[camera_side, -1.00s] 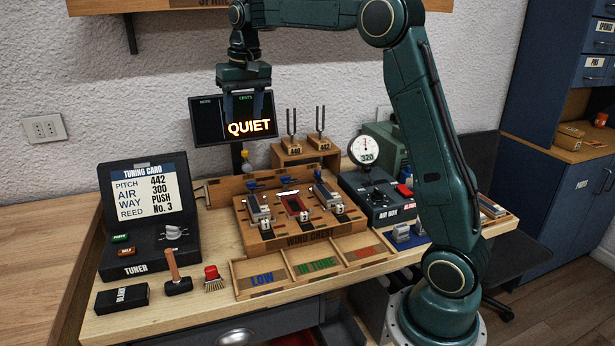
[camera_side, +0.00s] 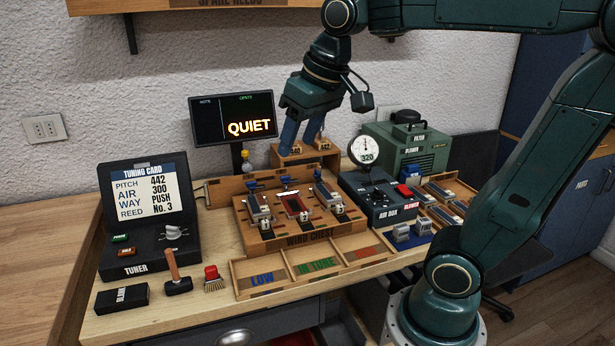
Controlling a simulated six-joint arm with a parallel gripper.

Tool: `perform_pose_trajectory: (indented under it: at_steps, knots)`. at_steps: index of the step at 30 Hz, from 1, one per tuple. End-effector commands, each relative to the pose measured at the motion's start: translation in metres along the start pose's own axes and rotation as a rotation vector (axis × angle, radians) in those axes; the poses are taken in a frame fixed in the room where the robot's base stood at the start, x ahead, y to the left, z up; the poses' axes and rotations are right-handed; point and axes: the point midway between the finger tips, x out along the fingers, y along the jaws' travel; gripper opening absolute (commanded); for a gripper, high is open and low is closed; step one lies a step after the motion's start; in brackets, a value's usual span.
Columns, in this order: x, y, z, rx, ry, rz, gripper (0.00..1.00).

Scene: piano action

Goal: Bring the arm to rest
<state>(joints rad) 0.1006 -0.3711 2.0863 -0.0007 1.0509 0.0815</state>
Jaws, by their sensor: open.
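My gripper (camera_side: 302,142) is open, with its two blue fingers pointing down and apart. It hangs in front of the tuning fork stand (camera_side: 283,159), and its fingers hide the forks. I see nothing between the fingers. My arm reaches in from the right, bent high above the bench. I cannot tell whether the fingertips touch the stand.
Below stand the wind chest (camera_side: 297,238) and its three trays (camera_side: 313,272). The gauge (camera_side: 365,150), air box (camera_side: 384,205) and blower (camera_side: 412,150) are right of my gripper. The screen reading QUIET (camera_side: 207,120) is left. The tuner (camera_side: 150,250) stands farther left.

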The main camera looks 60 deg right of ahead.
Motion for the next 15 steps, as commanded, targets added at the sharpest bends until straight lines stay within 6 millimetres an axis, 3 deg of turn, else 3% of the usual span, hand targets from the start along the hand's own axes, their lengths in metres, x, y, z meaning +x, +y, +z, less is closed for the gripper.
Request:
perform_pose_trajectory:
  at_steps: [9, 15]
  knots:
    - [0.008, -0.007, 0.076, -0.106, 0.072, -0.029, 0.53]
    - [0.018, -0.008, 0.109, -0.154, 0.103, -0.042, 0.53]
